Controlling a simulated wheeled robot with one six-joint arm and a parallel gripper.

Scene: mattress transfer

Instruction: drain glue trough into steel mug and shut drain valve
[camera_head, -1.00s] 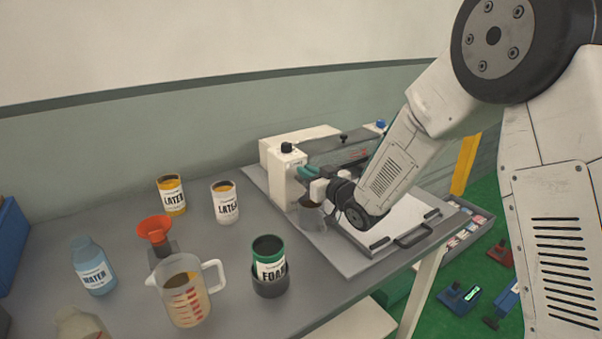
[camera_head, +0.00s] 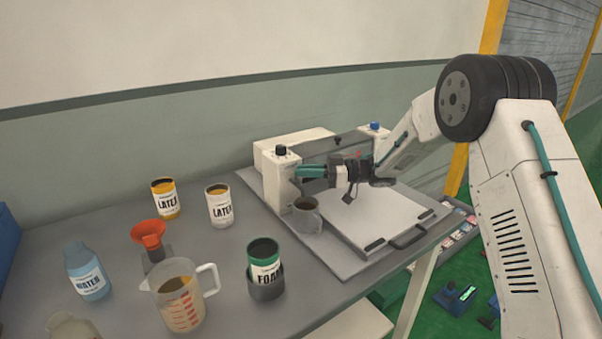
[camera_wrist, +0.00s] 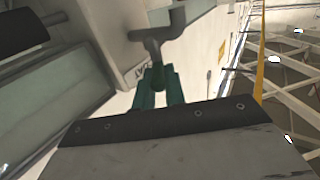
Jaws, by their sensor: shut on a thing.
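The steel mug (camera_head: 308,220) stands upright on the machine's base plate in front of its left white post, with brown contents at its mouth. The glue trough (camera_head: 340,148) is the grey part between the two white posts, partly hidden by my arm. My gripper (camera_head: 303,173) is at the left post above the mug, its teal fingers shut. In the wrist view the fingers (camera_wrist: 157,88) close around the end of the drain valve's lever (camera_wrist: 156,55), below a grey pipe. Whether glue is flowing cannot be seen.
Left on the table are two latex cans (camera_head: 165,198), a water bottle (camera_head: 86,270), an orange funnel (camera_head: 149,236), a measuring jug (camera_head: 178,306) and a green foam can (camera_head: 264,262) in a dark holder. A flat tray (camera_head: 385,222) with a handle lies right of the mug.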

